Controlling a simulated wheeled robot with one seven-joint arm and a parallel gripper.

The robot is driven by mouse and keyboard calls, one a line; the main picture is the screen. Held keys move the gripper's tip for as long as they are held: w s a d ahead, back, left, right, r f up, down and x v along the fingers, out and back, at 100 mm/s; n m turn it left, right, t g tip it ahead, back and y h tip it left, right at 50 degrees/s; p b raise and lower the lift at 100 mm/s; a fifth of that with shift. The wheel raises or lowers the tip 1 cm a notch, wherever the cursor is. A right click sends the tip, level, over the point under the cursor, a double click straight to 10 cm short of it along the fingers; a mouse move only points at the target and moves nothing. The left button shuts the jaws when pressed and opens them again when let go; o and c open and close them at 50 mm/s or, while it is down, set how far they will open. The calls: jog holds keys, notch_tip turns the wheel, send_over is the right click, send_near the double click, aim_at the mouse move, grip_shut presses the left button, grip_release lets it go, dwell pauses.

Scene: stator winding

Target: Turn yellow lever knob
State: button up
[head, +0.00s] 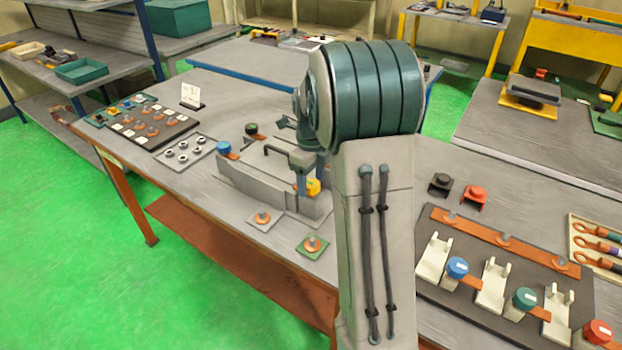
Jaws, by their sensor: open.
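The yellow lever knob (314,187) is at the near right end of a grey fixture (262,190) on the bench, partly hidden by my arm. My gripper (303,182) reaches down at the knob, with a blue-grey finger just left of it. The jaws are open. My arm hides most of the gripper, so I cannot tell whether a finger touches the knob. A blue knob (223,147) and a dark green knob (251,128) are at the fixture's left and far side.
Two small plates with copper pieces (263,218) (313,246) lie in front of the fixture. Left are a tray of rings (184,151) and a dark board of parts (150,125). Right, a terminal board (470,318) carries blue, green and red knobs. Green floor (60,230) is clear.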

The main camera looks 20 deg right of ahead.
jog(key=shift+f, duration=0.25)
jog(key=c, duration=1)
jog(key=shift+o, duration=0.2)
